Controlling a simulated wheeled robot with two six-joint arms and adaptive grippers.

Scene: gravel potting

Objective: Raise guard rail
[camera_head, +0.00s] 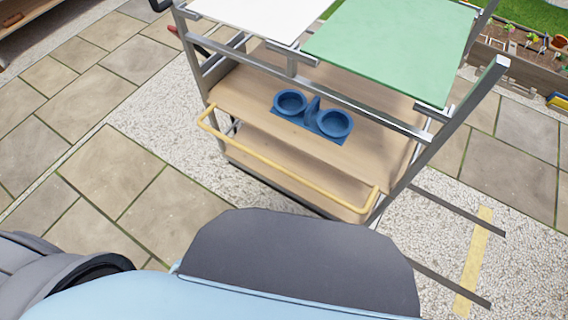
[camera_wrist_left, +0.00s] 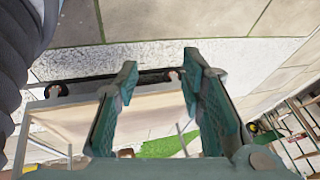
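The guard rail (camera_head: 281,168) is a yellow bar with bent ends along the front of the cart's wooden shelf (camera_head: 245,100) in the head view. It lies low along the shelf's front edge, above a lower board. My left gripper (camera_wrist_left: 159,66) shows in the left wrist view with its two green fingers wide apart and nothing between them. Beyond the fingers are a pale wooden board (camera_wrist_left: 75,122) and dark caster wheels. I cannot make out the yellow rail there. Neither gripper shows in the head view.
A blue holder with two round cups (camera_head: 313,116) sits on the shelf. White (camera_head: 250,15) and green (camera_head: 395,45) panels are above it. Metal posts stand at the cart's corners. Two dark bars and a yellow floor strip (camera_head: 474,262) lie at right. Paving at left is clear.

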